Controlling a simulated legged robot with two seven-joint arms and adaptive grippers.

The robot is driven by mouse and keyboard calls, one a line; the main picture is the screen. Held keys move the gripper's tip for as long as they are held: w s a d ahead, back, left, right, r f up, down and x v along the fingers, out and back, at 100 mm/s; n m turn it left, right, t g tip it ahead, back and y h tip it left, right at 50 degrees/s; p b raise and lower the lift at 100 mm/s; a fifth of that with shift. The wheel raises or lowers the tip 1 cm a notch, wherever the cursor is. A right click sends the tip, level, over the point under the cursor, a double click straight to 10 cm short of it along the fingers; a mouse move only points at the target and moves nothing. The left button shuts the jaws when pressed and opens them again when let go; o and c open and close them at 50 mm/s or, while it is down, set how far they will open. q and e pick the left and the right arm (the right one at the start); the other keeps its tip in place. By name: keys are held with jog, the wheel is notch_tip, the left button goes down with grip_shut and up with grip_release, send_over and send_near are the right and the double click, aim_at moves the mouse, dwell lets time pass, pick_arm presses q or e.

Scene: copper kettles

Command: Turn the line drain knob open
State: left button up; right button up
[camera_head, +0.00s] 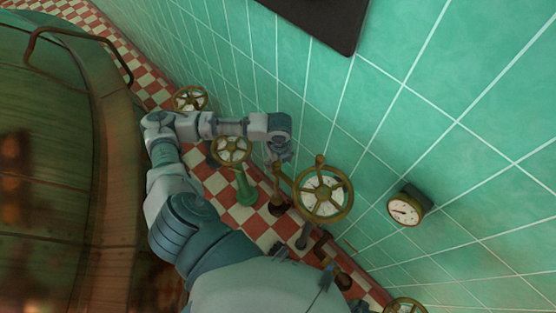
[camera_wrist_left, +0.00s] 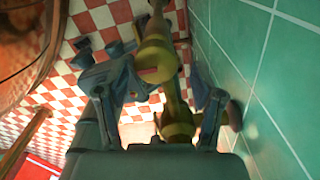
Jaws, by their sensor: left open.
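My left gripper (camera_head: 281,154) reaches in from the left, pointing down beside the wall, just left of a large brass handwheel (camera_head: 322,195). In the left wrist view its two fingers (camera_wrist_left: 155,90) are spread apart. Between and beyond them stands yellowish brass pipework, with a rounded fitting (camera_wrist_left: 153,58) bearing a small red mark and a lower brass piece (camera_wrist_left: 177,122). This may be the drain knob, but I cannot tell for certain. I cannot tell whether the fingers touch the brass. In the head view the gripper partly hides a brass pipe (camera_head: 277,185). My right gripper is out of view.
A smaller handwheel (camera_head: 231,150) on a green stand (camera_head: 245,188) and another handwheel (camera_head: 189,99) stand farther back. A round gauge (camera_head: 405,209) is on the green tiled wall. A big copper kettle (camera_head: 60,180) fills the left. A checkered floor strip lies between.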

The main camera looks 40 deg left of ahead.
pick_arm(q)
jog(key=shift+c, duration=1.1)
jog(key=c, duration=0.4)
jog(key=shift+a, duration=0.3)
jog(key=c, duration=0.4)
jog(key=shift+a+f, duration=0.1)
jog(key=shift+a, duration=0.25)
jog(key=shift+c, duration=0.6)
jog(key=shift+a+f, duration=0.15)
jog(key=shift+a, duration=0.15)
jog(key=shift+d, duration=0.3)
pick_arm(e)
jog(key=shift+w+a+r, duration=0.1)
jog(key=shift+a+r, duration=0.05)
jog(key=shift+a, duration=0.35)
